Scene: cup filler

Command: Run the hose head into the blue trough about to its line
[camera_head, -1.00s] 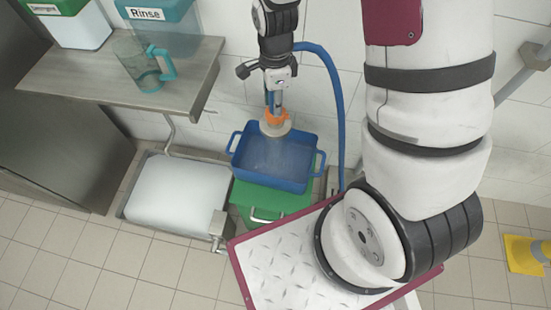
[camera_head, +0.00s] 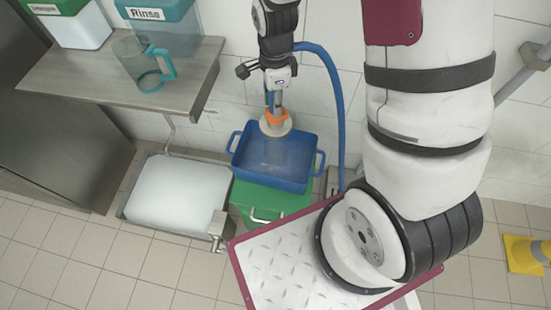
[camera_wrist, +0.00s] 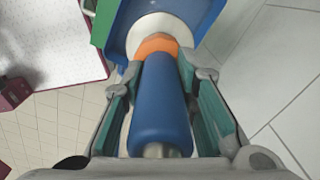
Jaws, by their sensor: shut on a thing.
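My gripper (camera_head: 275,98) is shut on the hose head, which has a blue grip (camera_wrist: 161,105), an orange collar (camera_head: 275,116) and a pale round end (camera_head: 275,128). The hose head points down over the back part of the blue trough (camera_head: 240,160). The trough has a handle at each side and stands level on a green stand (camera_head: 270,201). A pale haze shows below the head inside the trough. I cannot make out the line or the water level. In the wrist view the trough (camera_wrist: 202,12) shows only in part, beyond the hose head.
A blue hose (camera_head: 336,85) loops down right of the trough. A floor basin (camera_head: 175,197) with a pale surface lies to the left. A metal shelf (camera_head: 65,80) holds a clear jug (camera_head: 140,72), a Rinse container (camera_head: 165,22) and another container (camera_head: 75,28). A yellow object (camera_head: 525,254) stands far right.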

